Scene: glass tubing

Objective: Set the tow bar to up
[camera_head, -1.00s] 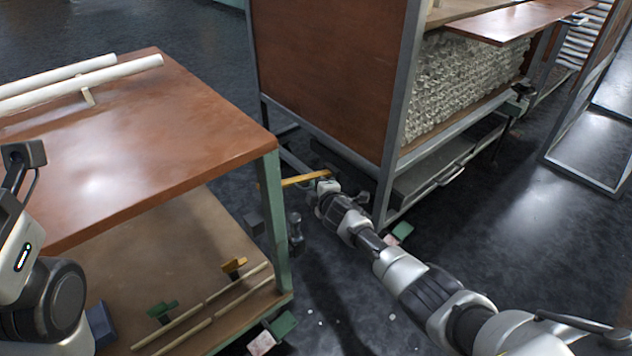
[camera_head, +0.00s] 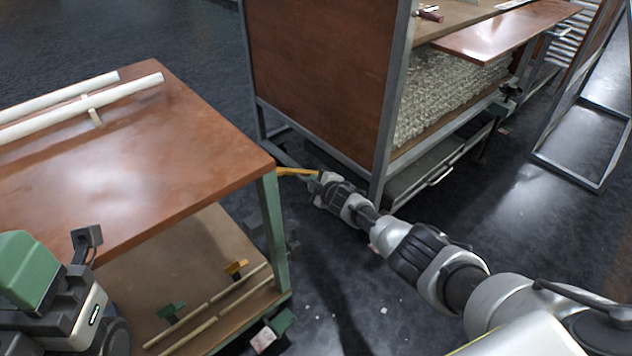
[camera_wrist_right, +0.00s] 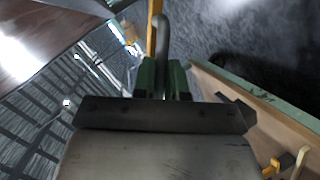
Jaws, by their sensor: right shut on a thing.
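The tow bar shows as a thin yellow-orange bar (camera_head: 296,171) low between the cart and the tall brown cabinet. In the right wrist view its yellow length (camera_wrist_right: 152,38) runs upward beside a grey rounded handle (camera_wrist_right: 163,32). My right gripper (camera_head: 320,180) is at the bar's right end; in the right wrist view its green fingers (camera_wrist_right: 164,80) are shut on the grey handle.
A cart with a brown top (camera_head: 150,160) and green legs stands at left, carrying white tubes (camera_head: 85,103); thin rods lie on its lower shelf. The brown cabinet (camera_head: 320,75) stands close behind my right gripper. Dark floor is open at right.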

